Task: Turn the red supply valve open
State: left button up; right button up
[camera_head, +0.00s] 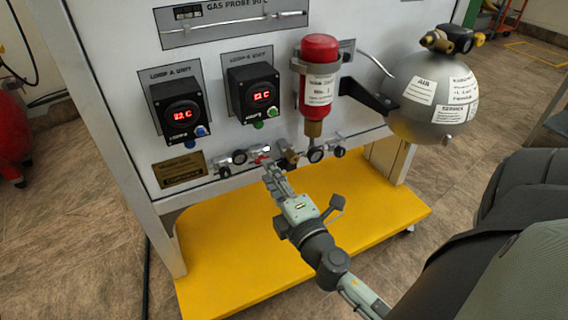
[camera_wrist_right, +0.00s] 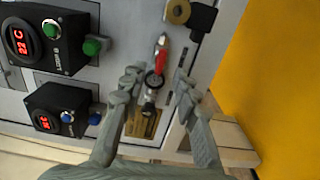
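The red supply valve (camera_head: 262,158) is a small red lever on the row of fittings along the panel's lower edge. In the right wrist view the red lever (camera_wrist_right: 161,48) lies ahead of the fingers, near a small round gauge (camera_wrist_right: 153,80). My right gripper (camera_head: 270,170) reaches up to the fittings from below in the head view. In the wrist view the right gripper (camera_wrist_right: 157,88) is open, with one finger on each side of the fittings. No grip on the lever shows. My left gripper is not in view.
A red cylinder (camera_head: 319,75) hangs above the fittings, with a grey air tank (camera_head: 430,95) to its right. Two black display units (camera_head: 180,112) (camera_head: 253,92) are on the panel. A yellow base plate (camera_head: 230,265) lies below. Other gauges (camera_head: 316,155) sit close beside the valve.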

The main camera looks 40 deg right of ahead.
jog(key=v, duration=0.8)
jog(key=shift+s+a, duration=0.15)
jog(key=shift+s, duration=0.15)
